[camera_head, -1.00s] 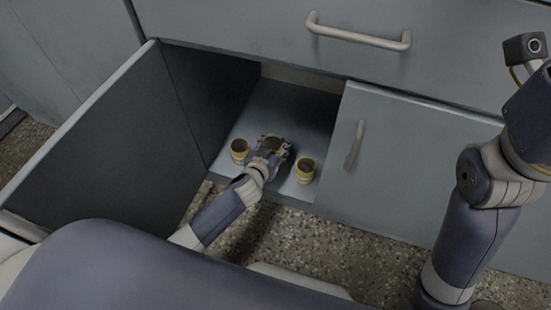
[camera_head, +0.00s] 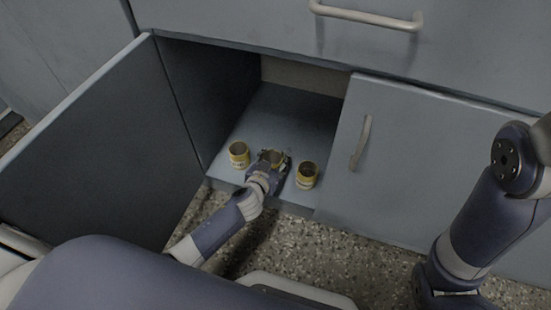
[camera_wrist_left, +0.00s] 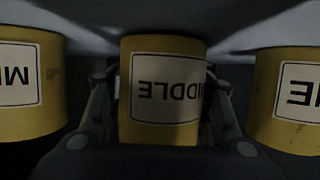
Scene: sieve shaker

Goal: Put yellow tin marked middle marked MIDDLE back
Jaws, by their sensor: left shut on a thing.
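The yellow tin marked MIDDLE (camera_head: 272,156) is between the fingers of my left gripper (camera_head: 270,164), which is shut on it, inside the open lower cupboard. In the left wrist view the tin (camera_wrist_left: 160,112) shows its white MIDDLE label upside down, with a finger of my gripper (camera_wrist_left: 160,128) on each side. It sits between two other yellow tins, apart from both in the head view. Whether its base touches the cupboard floor is hidden. My right arm is at the right edge; its gripper is out of view.
A yellow tin (camera_head: 239,154) stands to the left and another (camera_head: 307,175) to the right, close by on the cupboard floor (camera_head: 285,115). The open door (camera_head: 110,140) bounds the left, the closed door (camera_head: 420,170) the right. The cupboard floor behind the tins is clear.

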